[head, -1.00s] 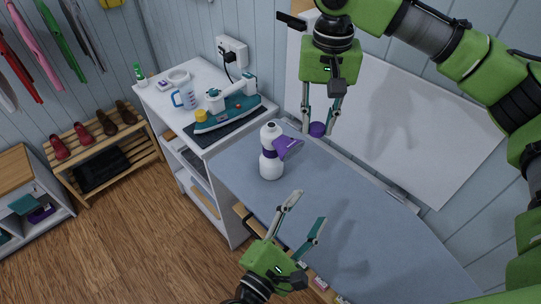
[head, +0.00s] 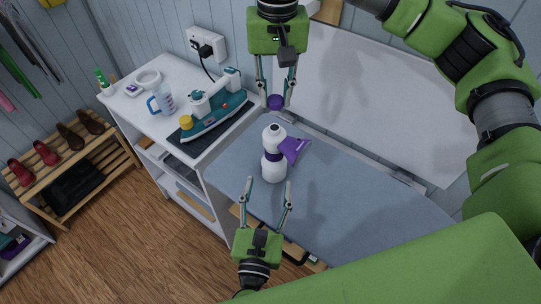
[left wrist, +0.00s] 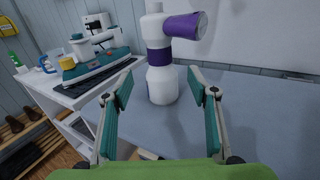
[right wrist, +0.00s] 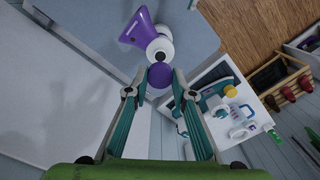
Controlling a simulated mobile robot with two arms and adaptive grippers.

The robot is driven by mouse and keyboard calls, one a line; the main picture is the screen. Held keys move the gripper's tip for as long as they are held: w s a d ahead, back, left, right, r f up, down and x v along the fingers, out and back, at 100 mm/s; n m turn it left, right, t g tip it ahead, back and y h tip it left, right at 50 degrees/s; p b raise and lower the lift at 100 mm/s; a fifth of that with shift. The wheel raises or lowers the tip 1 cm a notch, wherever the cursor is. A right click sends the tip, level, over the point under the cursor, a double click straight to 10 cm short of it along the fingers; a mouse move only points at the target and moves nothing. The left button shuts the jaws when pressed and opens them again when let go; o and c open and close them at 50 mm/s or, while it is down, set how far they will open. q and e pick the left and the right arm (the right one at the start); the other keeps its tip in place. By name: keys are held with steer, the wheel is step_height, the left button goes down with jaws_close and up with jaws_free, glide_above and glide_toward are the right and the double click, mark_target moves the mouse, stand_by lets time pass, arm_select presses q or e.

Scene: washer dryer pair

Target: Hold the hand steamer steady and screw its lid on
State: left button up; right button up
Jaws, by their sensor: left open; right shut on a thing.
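The hand steamer (head: 273,168) is a white bottle with a purple band and a purple nozzle pointing right. It stands upright on the ironing board (head: 345,190); its open top faces up. It also shows in the left wrist view (left wrist: 161,85), between and beyond the fingers. My left gripper (head: 268,182) is open, its fingers just in front of the steamer and not closed on it. My right gripper (head: 276,98) is shut on the purple lid (head: 276,103), held above and behind the steamer. The lid also shows between the fingertips in the right wrist view (right wrist: 160,75).
A white shelf unit (head: 135,108) at left carries a teal iron (head: 212,120) on a dark mat, a measuring jug (head: 162,102) and a small green-capped bottle (head: 104,85). A shoe rack (head: 75,178) stands further left. The board is clear right of the steamer.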

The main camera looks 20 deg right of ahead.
steer(key=shift+s+d, duration=0.1)
steer(key=shift+s, duration=0.1)
steer(key=shift+w, duration=0.15)
arm_select(q)
steer(key=x, duration=1.1)
steer(key=shift+w+d, duration=0.1)
steer(key=shift+w, duration=0.25)
arm_select(e)
steer(key=shift+w+a, duration=0.15)
steer(key=shift+a, duration=0.05)
arm_select(q)
steer(key=shift+w+d, duration=0.1)
steer(key=shift+w, duration=0.05)
jaws_close()
arm_select(e)
glide_above(275, 127)
steer(key=shift+f, duration=2.55)
steer(key=shift+f, duration=0.85)
